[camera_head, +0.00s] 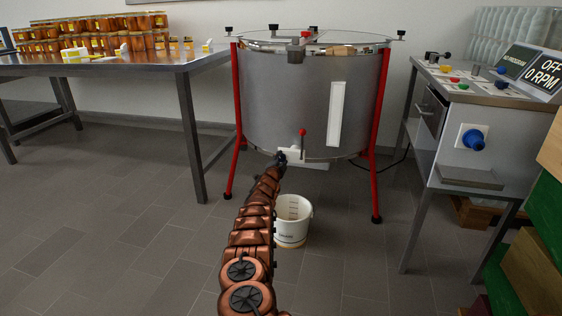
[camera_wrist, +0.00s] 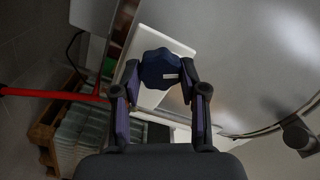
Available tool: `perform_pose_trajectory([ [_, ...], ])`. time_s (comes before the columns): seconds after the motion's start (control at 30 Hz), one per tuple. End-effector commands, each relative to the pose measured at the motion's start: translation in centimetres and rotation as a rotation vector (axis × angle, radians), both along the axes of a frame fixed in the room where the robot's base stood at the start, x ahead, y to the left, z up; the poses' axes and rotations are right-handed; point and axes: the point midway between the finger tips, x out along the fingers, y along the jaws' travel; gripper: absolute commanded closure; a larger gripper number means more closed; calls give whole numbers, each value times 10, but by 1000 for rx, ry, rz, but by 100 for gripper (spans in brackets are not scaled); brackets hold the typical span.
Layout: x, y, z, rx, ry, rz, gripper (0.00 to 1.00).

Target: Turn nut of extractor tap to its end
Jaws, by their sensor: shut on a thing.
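The extractor (camera_head: 300,95) is a steel drum on red legs. Its white tap (camera_head: 293,156) sits low on the front, beside an upright lever with a red knob (camera_head: 303,132). My gripper (camera_head: 281,157) is at the tap in the head view and hides the nut there. In the wrist view, the nut (camera_wrist: 160,66) is dark blue and lobed, with a small white mark. My gripper (camera_wrist: 160,76) has one finger on each side of the nut and is shut on it. A pale plate (camera_wrist: 150,98) lies behind the nut.
A white bucket (camera_head: 292,222) stands on the floor below the tap, close to my arm. A steel table (camera_head: 150,68) with honey jars is at left. A control cabinet (camera_head: 480,120) with a blue knob (camera_head: 473,139) is at right. Floor at left is clear.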

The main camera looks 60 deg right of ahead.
Motion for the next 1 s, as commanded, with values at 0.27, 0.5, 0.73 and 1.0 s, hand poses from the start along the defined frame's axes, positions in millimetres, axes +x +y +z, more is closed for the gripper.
perform_pose_trajectory([
  [0.27,1,1,-2,84,-229,3,92],
  [0.5,1,1,-3,141,-375,3,92],
  [0.73,1,0,-2,171,-457,2,92],
  [1.0,1,0,-2,182,-487,2,92],
])
